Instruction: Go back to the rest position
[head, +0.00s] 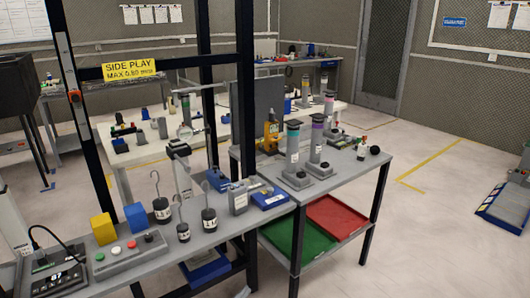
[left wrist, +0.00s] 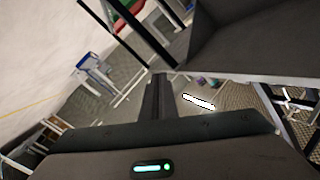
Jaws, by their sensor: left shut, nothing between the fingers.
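My left gripper (left wrist: 157,80) shows in the left wrist view, its dark fingers together with nothing between them. It points away from the wrist body, over open floor, and touches nothing that I can see. In the head view I cannot clearly make it out. My right gripper is not in view. The grey workbench (head: 225,232) stands in front of me, loaded with tools.
The bench holds black hook weights (head: 161,210), a yellow block (head: 103,229), a button box (head: 130,256) and grey cylinders (head: 292,148). A black frame rises along it. Red (head: 336,216) and green (head: 290,241) trays sit below.

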